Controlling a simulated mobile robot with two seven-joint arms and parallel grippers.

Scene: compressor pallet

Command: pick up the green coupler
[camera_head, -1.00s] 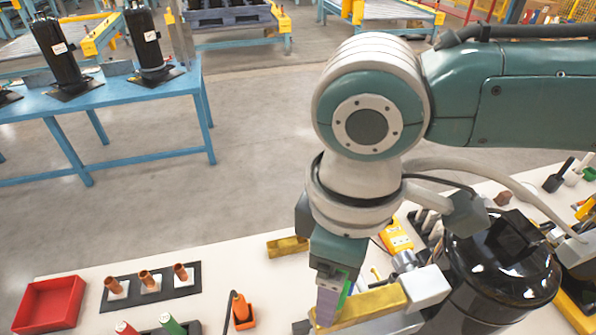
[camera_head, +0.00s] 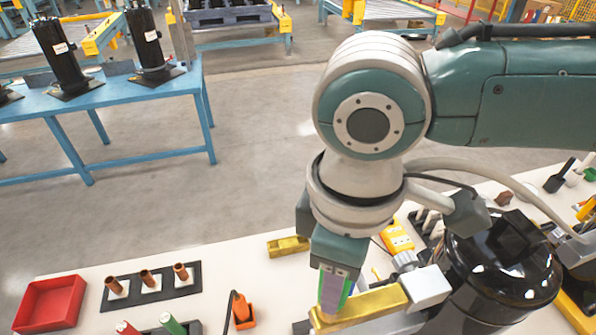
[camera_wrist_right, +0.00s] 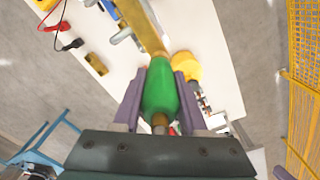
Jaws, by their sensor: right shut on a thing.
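The green coupler (camera_wrist_right: 160,90) is a rounded green piece with a brass-coloured end, seen between the two purple-grey fingers of my right gripper (camera_wrist_right: 158,98) in the right wrist view. The fingers are closed on its sides. In the head view my right gripper (camera_head: 335,290) points down beside a yellow bar, and only a sliver of green shows at its fingers; the rest of the coupler is hidden. My left gripper is not in view.
A yellow bar with a white block (camera_head: 428,286) lies close beside the gripper, next to the black compressor (camera_head: 500,262). A red tray (camera_head: 48,303), a holder with copper fittings (camera_head: 150,281) and an orange tool (camera_head: 242,311) stand to the left on the white table.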

